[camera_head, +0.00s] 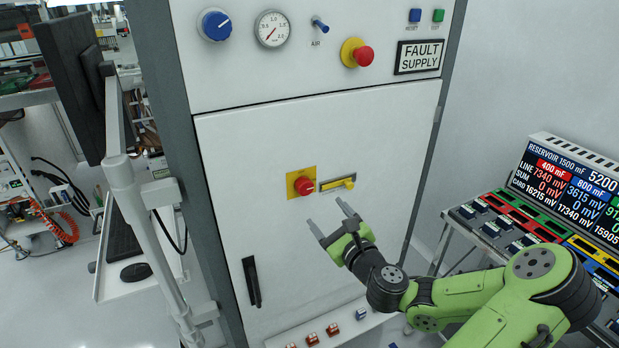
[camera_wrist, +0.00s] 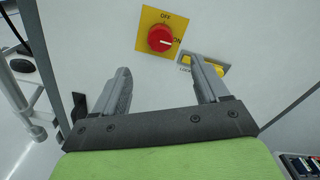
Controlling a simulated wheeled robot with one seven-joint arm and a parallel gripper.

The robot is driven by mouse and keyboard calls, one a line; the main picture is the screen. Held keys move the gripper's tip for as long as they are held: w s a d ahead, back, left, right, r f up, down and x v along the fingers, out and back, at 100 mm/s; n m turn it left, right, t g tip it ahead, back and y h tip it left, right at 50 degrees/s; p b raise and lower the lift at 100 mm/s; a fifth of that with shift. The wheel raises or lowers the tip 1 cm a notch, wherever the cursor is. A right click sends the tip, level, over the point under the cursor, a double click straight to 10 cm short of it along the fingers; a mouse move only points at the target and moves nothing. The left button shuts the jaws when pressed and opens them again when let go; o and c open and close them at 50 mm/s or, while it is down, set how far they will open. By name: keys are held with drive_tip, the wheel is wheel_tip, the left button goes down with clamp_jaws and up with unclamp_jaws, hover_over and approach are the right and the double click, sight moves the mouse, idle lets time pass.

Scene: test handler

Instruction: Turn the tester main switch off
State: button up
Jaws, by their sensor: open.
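The main switch is a red round knob (camera_head: 304,185) on a yellow plate (camera_head: 293,178), set in the white cabinet door. In the wrist view the red knob (camera_wrist: 160,39) shows a white pointer line towards ON at the right; OFF is printed above it. A yellow sliding latch (camera_head: 341,184) sits right of it in a metal frame, and part of it shows in the wrist view (camera_wrist: 212,67), with lettering beside it partly hidden by a finger. My gripper (camera_head: 332,221) is open and empty, its fingers pointing at the door below the knob and latch, apart from both.
Above the door, a panel holds a blue knob (camera_head: 216,25), a gauge (camera_head: 272,29), a red emergency button (camera_head: 363,55) and a FAULT SUPPLY sign (camera_head: 419,57). A black door handle (camera_head: 252,281) is lower left. A monitor arm (camera_head: 126,180) stands left; a card rack (camera_head: 520,222) and display (camera_head: 570,185) stand right.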

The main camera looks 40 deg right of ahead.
sight(307, 190)
drive_tip(key=p+x, duration=0.4)
drive_tip(key=x, duration=0.6)
drive_tip(key=shift+w, duration=0.15)
drive_tip(key=shift+c, duration=0.2)
drive_tip(key=c, duration=1)
